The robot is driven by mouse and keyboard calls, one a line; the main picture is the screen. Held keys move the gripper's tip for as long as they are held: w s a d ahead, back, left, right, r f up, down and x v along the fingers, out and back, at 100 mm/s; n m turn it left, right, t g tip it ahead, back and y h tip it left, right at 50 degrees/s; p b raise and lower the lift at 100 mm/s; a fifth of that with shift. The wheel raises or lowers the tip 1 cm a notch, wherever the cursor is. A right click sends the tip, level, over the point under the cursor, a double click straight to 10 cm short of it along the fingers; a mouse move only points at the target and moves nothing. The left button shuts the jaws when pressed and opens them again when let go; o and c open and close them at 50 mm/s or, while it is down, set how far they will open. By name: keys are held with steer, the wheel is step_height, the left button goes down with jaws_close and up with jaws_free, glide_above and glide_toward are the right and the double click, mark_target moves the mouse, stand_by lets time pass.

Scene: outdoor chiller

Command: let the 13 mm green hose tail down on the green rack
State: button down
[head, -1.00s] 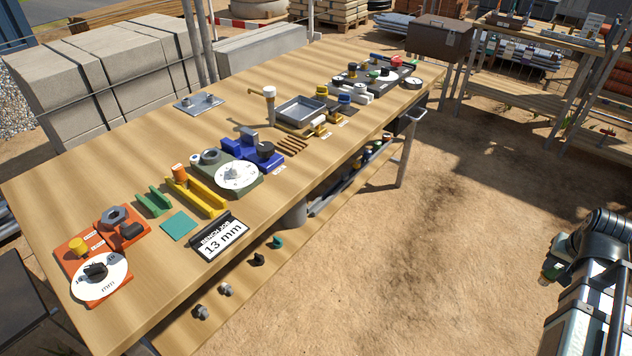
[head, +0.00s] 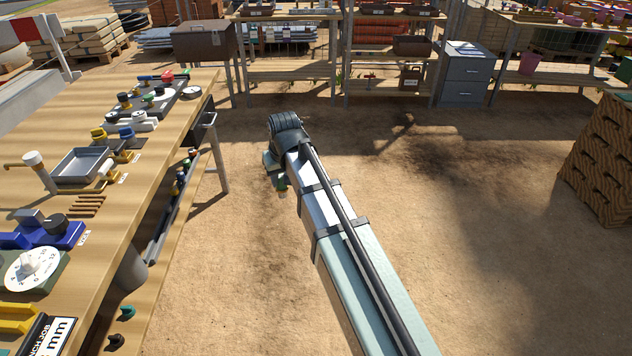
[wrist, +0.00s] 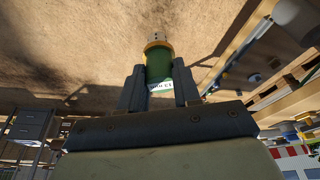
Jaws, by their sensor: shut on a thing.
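In the wrist view my gripper (wrist: 159,74) is shut on the green hose tail (wrist: 158,63). The hose tail has a green body, a yellow band and a grey end pointing away from the gripper. A white label on it shows upside down and appears to read 13 mm. In the head view my arm reaches out over the sandy ground, right of the bench, with a small green part (head: 282,185) showing below its end. The jaws are hidden there. The green rack is out of view in both current frames.
The wooden bench (head: 110,222) is at the left, carrying a yellow rack (head: 14,318), a dial unit (head: 30,268), a blue fixture (head: 45,232) and a metal tray (head: 82,164). A job card (head: 47,336) is cut off at the bottom left. Open ground lies right of the bench.

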steer(key=s+a+r+n+g, duration=0.1)
steer(key=s+a+r+n, duration=0.3)
steer(key=a, duration=1)
steer(key=s+a+r+n+y, duration=0.1)
steer(key=s+a, duration=0.5)
steer(key=a, duration=0.8)
steer(key=s+a+r+n+g, duration=0.1)
steer(key=s+a+r+n, duration=0.3)
steer(key=a, duration=1)
steer(key=s+a+r+n, duration=0.1)
steer(key=s+a, duration=0.7)
steer(key=s, duration=0.4)
steer(key=s+a+r+n, duration=0.2)
steer(key=s+a, duration=0.7)
steer(key=s, duration=0.3)
steer(key=s+a+r+n+g+y, duration=0.1)
steer(key=s+a, duration=0.7)
steer(key=s, duration=0.4)
steer(key=shift+s+a+r+n, duration=0.25)
steer(key=shift+s+n, duration=0.05)
steer(key=shift+f, duration=2.5)
steer(key=shift+f, duration=0.4)
steer(key=shift+f, duration=1.1)
